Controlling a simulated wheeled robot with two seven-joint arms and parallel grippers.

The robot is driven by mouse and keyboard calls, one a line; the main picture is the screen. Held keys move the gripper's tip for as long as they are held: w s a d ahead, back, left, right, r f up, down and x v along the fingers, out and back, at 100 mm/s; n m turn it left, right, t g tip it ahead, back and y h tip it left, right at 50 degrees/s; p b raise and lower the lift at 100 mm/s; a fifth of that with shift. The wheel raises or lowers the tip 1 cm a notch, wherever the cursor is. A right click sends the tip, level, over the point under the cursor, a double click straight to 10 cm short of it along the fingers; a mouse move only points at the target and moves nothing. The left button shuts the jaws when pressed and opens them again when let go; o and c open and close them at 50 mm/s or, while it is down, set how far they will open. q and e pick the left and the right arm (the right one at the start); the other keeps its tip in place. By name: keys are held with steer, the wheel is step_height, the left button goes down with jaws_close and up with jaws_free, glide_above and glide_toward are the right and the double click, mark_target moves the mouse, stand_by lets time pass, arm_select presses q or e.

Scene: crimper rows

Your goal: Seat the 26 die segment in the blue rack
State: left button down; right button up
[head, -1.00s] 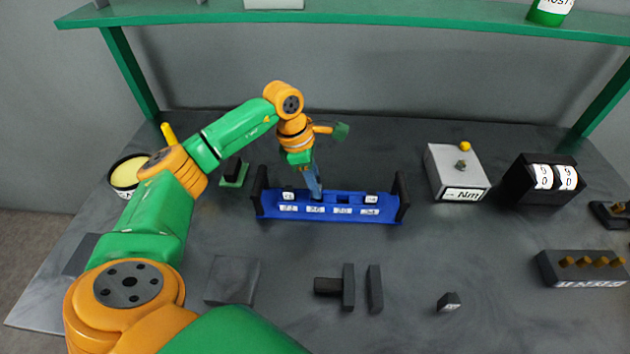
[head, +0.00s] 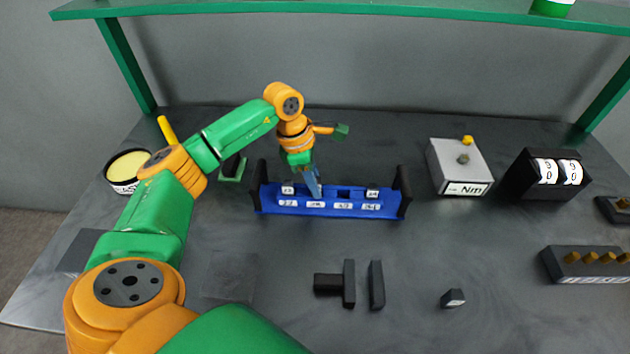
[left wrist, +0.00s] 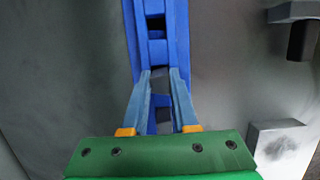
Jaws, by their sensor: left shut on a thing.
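The blue rack (head: 262,207) stands on the bench with black end plates and white number labels along its front. A labelled segment (head: 288,189) sits near its left end and another (head: 372,194) near its right end. My left gripper (head: 316,192) points down at the rack's second position from the left. In the left wrist view its blue fingers (left wrist: 161,76) are shut on a dark grey block, the die segment (left wrist: 160,80), at or in the rack; I cannot tell how deep it sits. Its number is not readable. My right gripper is not in view.
A small dark block with a white label (head: 453,299) lies at front right. Black parts (head: 376,286) lie in front of the rack. A grey Nm box (head: 460,167), a black counter box (head: 545,176) and a peg block (head: 590,265) stand right. A green shelf (head: 330,7) spans above.

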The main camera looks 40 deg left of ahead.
mark_target(307, 193)
arm_select(q)
steer(key=shift+f, duration=0.2)
steer(key=c, duration=1.1)
jaws_free()
steer(key=o, duration=0.5)
steer(key=b+v, duration=0.1)
steer(key=v, duration=0.6)
steer(key=shift+s, duration=0.1)
